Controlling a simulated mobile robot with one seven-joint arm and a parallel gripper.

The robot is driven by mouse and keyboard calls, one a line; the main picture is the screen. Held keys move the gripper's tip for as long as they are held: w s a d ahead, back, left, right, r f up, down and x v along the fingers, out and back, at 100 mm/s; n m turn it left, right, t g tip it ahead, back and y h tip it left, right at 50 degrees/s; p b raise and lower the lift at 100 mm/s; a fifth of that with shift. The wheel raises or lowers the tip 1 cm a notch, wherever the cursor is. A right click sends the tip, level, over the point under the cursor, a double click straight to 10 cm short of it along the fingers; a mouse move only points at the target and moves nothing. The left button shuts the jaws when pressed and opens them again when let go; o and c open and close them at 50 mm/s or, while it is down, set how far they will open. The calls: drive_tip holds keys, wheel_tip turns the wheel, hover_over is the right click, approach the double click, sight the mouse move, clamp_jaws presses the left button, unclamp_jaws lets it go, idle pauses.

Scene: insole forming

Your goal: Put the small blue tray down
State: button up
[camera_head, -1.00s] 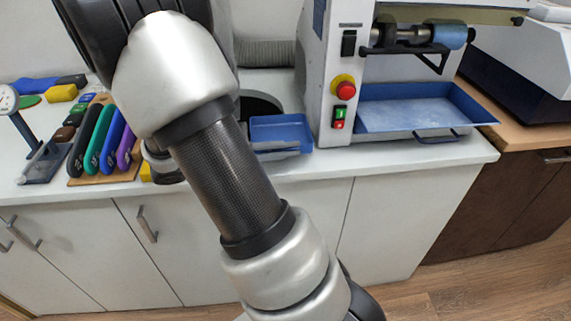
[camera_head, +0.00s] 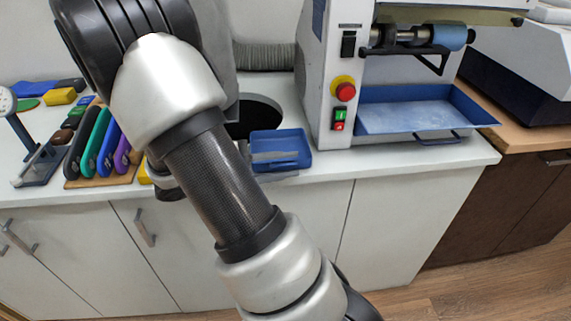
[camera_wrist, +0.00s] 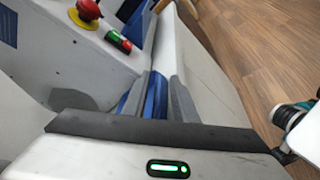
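The small blue tray (camera_head: 292,141) is at the counter's front edge in the head view, left of the white machine. It looks nearly level, and I cannot tell whether it touches the counter. My gripper is mostly hidden behind my arm in the head view, with a grey finger showing at the tray. In the wrist view, the grey fingers of my gripper (camera_wrist: 157,98) stand on either side of a blue strip of the tray (camera_wrist: 154,88), and the gap is filled by it. The rest of the tray is hidden there.
The white machine (camera_head: 320,100) with a red button (camera_head: 345,92) and a larger blue tray (camera_head: 410,112) stands close on the right. Coloured insoles (camera_head: 97,140) lie left.

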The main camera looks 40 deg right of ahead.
drive_tip(key=shift+r, duration=0.3)
drive_tip(key=p+v, duration=0.2)
drive_tip(key=v, duration=1)
drive_tip(key=s+a+r+m+t+y, duration=0.4)
drive_tip(key=s+a+r+t+y, duration=0.5)
drive_tip(key=y, duration=0.6)
wheel_tip(320, 180, up, 3)
drive_tip(key=shift+s+a+f, duration=0.15)
drive_tip(key=shift+s+a, duration=0.5)
drive_tip(key=shift+s, duration=0.35)
